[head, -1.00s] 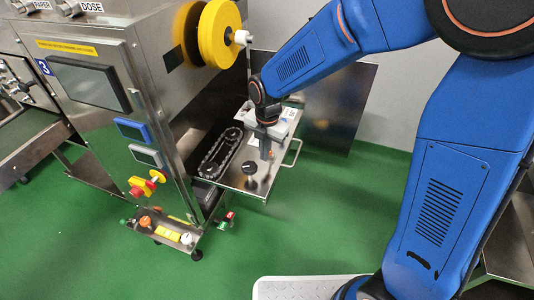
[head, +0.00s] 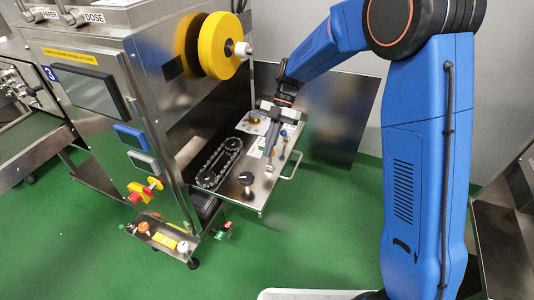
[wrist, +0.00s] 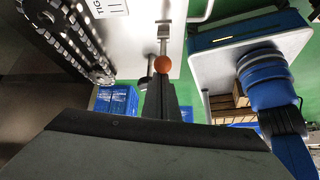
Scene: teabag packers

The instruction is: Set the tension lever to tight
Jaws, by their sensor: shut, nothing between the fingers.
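The tension lever shows in the wrist view as a bright metal stem with an orange ball end (wrist: 163,64), standing out from a pale steel plate. A white label (wrist: 110,6) beside it reads "TIG", the rest cut off. My gripper (wrist: 163,85) is shut and empty, its dark fingers right at the ball; whether they touch it I cannot tell. In the head view my gripper (head: 269,152) points down over the steel plate (head: 262,192) on the machine's side. The lever is small and partly hidden by the gripper there.
A black chain loop (head: 219,162) and a black knob (head: 246,179) sit on the plate left of my gripper. A yellow reel (head: 212,45) hangs above. A bar handle (head: 292,167) edges the plate's right side. Green floor lies open in front.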

